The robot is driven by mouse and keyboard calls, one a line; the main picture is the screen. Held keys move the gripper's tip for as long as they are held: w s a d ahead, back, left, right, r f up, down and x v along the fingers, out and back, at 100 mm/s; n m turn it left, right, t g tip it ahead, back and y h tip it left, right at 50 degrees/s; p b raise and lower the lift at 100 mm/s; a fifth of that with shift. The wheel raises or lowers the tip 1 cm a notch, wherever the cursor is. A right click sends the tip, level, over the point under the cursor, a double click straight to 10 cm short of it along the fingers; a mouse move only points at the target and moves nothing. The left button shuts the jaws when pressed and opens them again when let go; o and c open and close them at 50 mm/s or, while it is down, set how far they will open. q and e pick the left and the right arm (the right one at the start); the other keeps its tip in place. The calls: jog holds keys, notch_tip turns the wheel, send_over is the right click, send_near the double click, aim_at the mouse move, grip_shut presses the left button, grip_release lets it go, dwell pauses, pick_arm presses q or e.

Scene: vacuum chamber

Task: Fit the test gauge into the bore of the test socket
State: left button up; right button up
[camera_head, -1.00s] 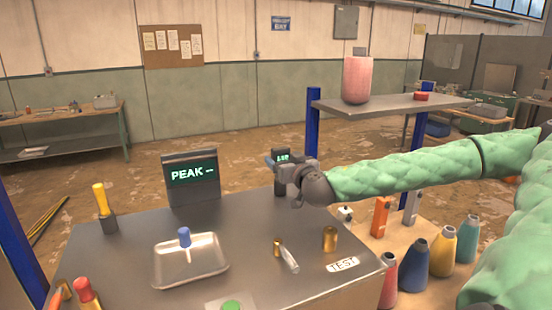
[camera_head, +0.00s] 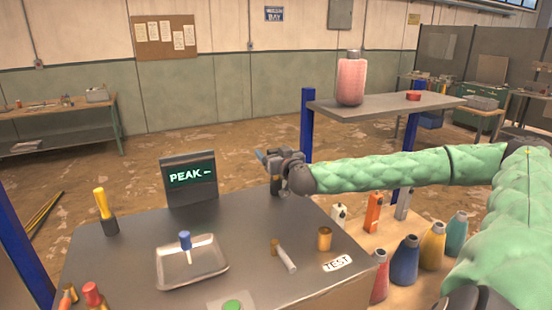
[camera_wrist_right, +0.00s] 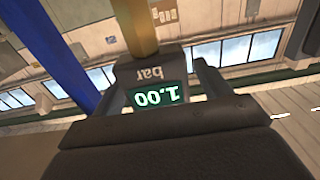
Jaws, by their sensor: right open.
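The gauge (camera_wrist_right: 160,85), a dark box with a lit display reading 1.00 bar, shows upside down in the right wrist view with a brass stem (camera_wrist_right: 135,25). In the head view its dark body (camera_head: 275,187) is at the back right of the bench, partly hidden by my right gripper (camera_head: 268,161). The right gripper is open, with the gauge between its fingers in the wrist view; I cannot tell whether they touch it. A brass cylinder (camera_head: 325,238), apparently the test socket, stands upright beside the TEST label (camera_head: 338,263). Its bore is not clearly visible. My left gripper is not in view.
A shelf (camera_head: 385,106) stands behind my right arm. Several bottles (camera_head: 405,262) stand at the right.

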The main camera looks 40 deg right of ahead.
jog(key=shift+w+d+f, duration=0.1)
jog(key=shift+w+d, duration=0.05)
jog(key=shift+c, duration=0.5)
jog(key=c, duration=1)
jog(key=shift+r, duration=0.2)
